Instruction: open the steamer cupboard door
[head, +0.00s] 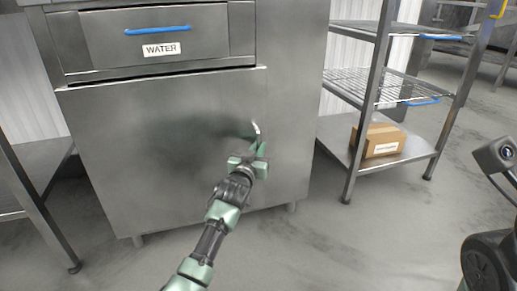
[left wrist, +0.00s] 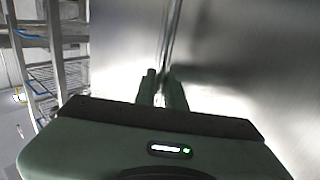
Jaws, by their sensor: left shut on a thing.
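The steamer cupboard is a steel cabinet whose large flat door (head: 150,135) fills its lower front in the head view. The door looks shut, flush with the cabinet. A slim upright metal handle (head: 257,130) stands on the door's right part. My left gripper (head: 257,149) is at the lower part of this handle, shut on it. In the left wrist view, the gripper's two fingers (left wrist: 161,92) close around the thin upright bar (left wrist: 170,45), beside the shiny door face (left wrist: 235,60). The fingers hide part of the handle. My right gripper does not show.
Above the door is a drawer (head: 105,45) labelled WATER with a blue handle (head: 157,30). A wire-shelf rack (head: 365,85) with a cardboard box (head: 378,140) stands to the right. A steel table (head: 40,165) stands at left. Floor (head: 320,240) in front is clear.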

